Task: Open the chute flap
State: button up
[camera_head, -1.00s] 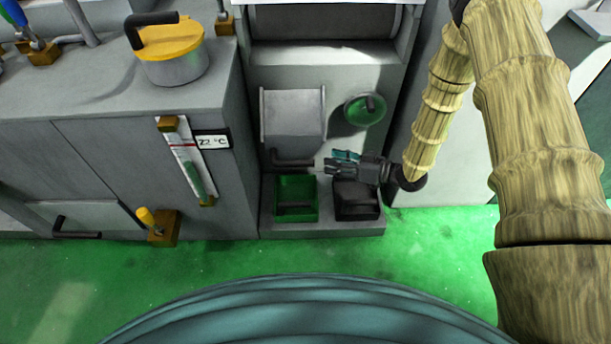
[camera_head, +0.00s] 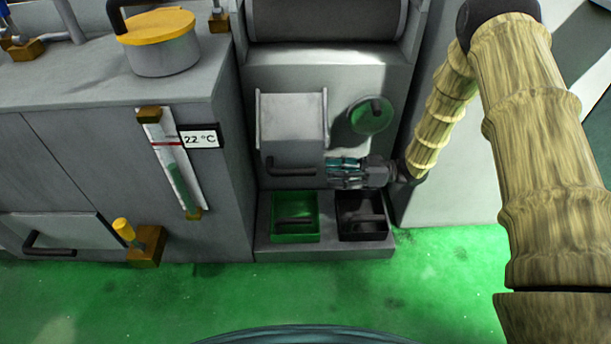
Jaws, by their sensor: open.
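The chute flap (camera_head: 291,125) is a light grey panel on the front of the grinder, in the middle of the head view. It looks closed. A dark bar handle (camera_head: 290,172) runs along its lower edge. My gripper (camera_head: 330,172) comes in from the right with teal-tipped fingers. It is open, with its fingertips near the right end of the handle. Whether the fingers touch the handle or the flap cannot be told from this view.
A green bin (camera_head: 295,217) and a black bin (camera_head: 361,216) stand on a ledge below the flap. A green round knob (camera_head: 370,115) is right of the flap. A yellow-handled lever (camera_head: 124,230) juts out at the lower left. Green floor (camera_head: 440,265) is free in front.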

aim_at(305, 173)
jog(key=a+b, duration=0.3)
jog(key=a, duration=0.5)
jog(key=shift+a, duration=0.25)
grip_shut()
